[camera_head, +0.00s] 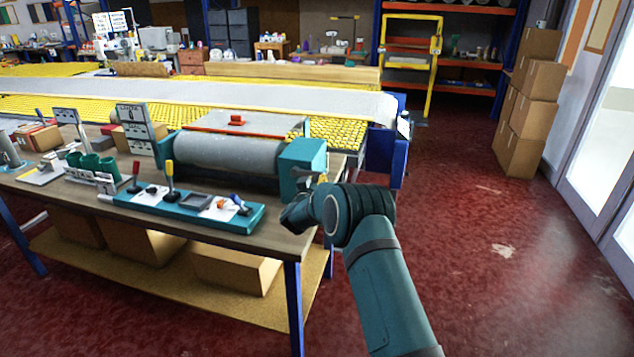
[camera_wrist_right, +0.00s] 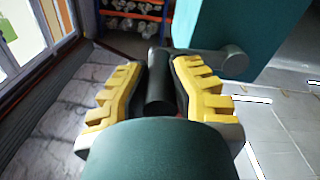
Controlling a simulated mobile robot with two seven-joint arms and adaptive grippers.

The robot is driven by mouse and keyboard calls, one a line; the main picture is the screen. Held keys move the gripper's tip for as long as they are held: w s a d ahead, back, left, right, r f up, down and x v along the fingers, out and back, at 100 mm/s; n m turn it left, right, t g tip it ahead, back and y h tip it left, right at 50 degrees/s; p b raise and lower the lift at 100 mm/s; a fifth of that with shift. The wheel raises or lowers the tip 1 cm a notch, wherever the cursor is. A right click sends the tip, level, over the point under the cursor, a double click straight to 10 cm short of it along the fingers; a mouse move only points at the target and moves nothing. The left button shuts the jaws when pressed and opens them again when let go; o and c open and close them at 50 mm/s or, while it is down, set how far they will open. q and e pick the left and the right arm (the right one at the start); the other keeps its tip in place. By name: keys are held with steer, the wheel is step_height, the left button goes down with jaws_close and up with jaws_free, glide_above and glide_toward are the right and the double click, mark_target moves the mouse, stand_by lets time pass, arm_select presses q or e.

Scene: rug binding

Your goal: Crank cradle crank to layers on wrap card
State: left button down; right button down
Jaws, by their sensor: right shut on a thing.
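The cradle is a grey roll (camera_head: 225,152) lying between teal end housings, with the right housing (camera_head: 303,160) at the table's right end. My right gripper (camera_head: 301,186) is beside that housing, partly hidden by my own wrist. In the right wrist view, my yellow-padded fingers (camera_wrist_right: 160,95) are shut on the dark crank handle (camera_wrist_right: 159,80). The grey crank arm (camera_wrist_right: 205,62) runs from the handle towards the teal housing (camera_wrist_right: 245,30). A grey card (camera_head: 136,122) with printed lines stands left of the roll; its text is too small to read. My left gripper is not in view.
Green cups (camera_head: 90,163) and a second printed card (camera_head: 66,116) stand further left. A long pale strip (camera_head: 250,97) lies behind.

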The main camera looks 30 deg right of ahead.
steer(key=c, duration=0.8)
jaws_free()
steer(key=shift+d+f, duration=0.1)
steer(key=shift+f, duration=0.05)
steer(key=shift+o, duration=0.2)
steer(key=shift+s+a, duration=0.3)
steer(key=shift+a, duration=0.2)
steer(key=v, duration=1.1)
